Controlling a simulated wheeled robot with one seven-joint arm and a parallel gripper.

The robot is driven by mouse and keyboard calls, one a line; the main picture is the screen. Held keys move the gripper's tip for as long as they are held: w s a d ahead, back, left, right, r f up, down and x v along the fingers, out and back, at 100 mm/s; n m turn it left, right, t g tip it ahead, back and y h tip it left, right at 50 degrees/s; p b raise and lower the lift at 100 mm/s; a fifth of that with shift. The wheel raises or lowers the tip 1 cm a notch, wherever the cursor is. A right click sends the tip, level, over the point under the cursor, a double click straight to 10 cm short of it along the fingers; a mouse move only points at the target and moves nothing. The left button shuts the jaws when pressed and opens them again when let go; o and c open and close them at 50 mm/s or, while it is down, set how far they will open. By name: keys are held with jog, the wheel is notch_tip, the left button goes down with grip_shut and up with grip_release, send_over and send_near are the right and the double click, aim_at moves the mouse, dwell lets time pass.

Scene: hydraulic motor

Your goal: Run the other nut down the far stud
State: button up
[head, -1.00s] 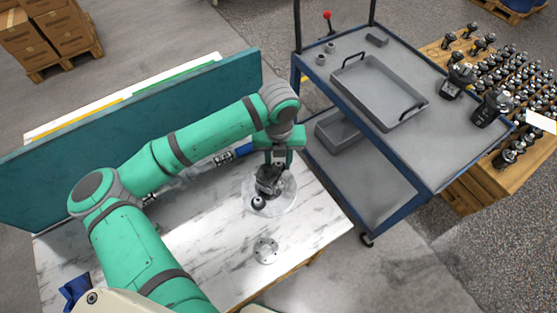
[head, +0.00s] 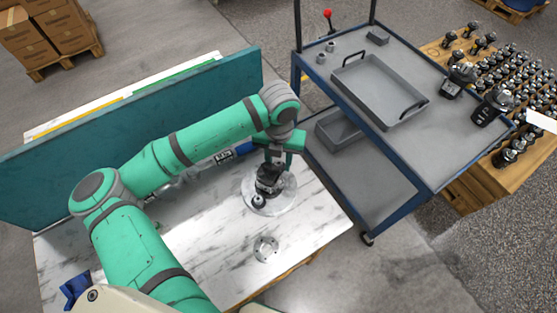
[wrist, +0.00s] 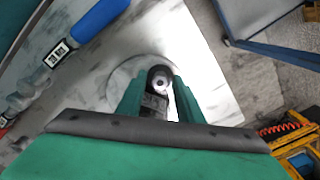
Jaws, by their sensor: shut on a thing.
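The dark hydraulic motor (head: 268,184) stands on a pale round plate (head: 285,203) on the marble-topped table. My gripper (head: 274,160) points down right over the motor. In the wrist view its two green fingers (wrist: 158,90) straddle a dark rounded part of the motor (wrist: 160,76) with a bright centre. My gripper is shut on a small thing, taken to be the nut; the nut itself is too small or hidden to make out. The far stud cannot be picked out either, so their contact cannot be judged.
A round metal flange with holes (head: 265,249) lies nearer on the table. A blue-handled tool (wrist: 98,20) lies left of the motor. A teal panel (head: 130,125) borders the table's back. A blue cart (head: 430,150) with a grey tray (head: 393,121) stands to the right.

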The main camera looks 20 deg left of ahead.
jog(key=m, duration=0.3)
jog(key=shift+f, duration=0.1)
jog(key=shift+s+m, duration=0.1)
jog(key=shift+m, duration=0.5)
jog(key=m, duration=0.4)
jog(key=o, duration=0.4)
jog(key=shift+c, duration=0.2)
